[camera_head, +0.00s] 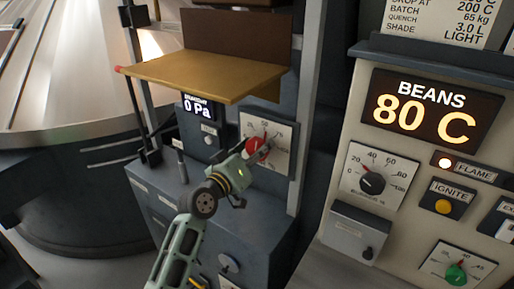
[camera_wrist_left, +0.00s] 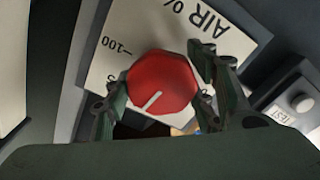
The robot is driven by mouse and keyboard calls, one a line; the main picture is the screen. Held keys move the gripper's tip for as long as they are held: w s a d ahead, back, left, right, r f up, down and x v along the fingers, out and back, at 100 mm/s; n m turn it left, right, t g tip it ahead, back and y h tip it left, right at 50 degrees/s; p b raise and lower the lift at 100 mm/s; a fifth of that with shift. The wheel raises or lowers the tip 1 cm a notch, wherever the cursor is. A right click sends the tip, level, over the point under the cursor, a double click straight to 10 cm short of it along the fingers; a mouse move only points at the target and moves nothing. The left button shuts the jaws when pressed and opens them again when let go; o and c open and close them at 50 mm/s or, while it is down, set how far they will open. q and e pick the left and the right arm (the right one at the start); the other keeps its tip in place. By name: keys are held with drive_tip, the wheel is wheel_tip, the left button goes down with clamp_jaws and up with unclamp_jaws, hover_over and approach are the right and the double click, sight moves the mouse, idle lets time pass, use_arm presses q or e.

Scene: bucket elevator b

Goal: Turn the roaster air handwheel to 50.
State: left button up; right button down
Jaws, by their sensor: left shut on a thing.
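The roaster air handwheel is a red knob (camera_head: 254,144) on a white dial plate (camera_head: 281,131) on the dark panel under the tan shelf. My left gripper (camera_head: 264,152) reaches it from the lower left and covers part of it. In the left wrist view the red handwheel (camera_wrist_left: 162,78) sits between the two fingers of my left gripper (camera_wrist_left: 160,84), which is shut on it. A white pointer line on its face points to the lower left of that picture. The plate (camera_wrist_left: 140,30) shows "AIR %" and "100". I cannot tell the exact reading. My right gripper is not in view.
A tan shelf (camera_head: 205,75) juts out above the dial. A display (camera_head: 198,108) reads 0 Pa. At right stands a panel with a "BEANS 80 C" display (camera_head: 425,115), a black-knob dial (camera_head: 372,181) and a green-knob dial (camera_head: 457,272). A grey post (camera_head: 307,100) stands beside the plate.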

use_arm(q)
drive_tip(key=shift+d+n, duration=0.15)
drive_tip(key=shift+n, duration=0.45)
drive_tip(key=o, duration=1.1)
drive_tip(key=shift+s, duration=0.1)
drive_tip(key=v, duration=1.2)
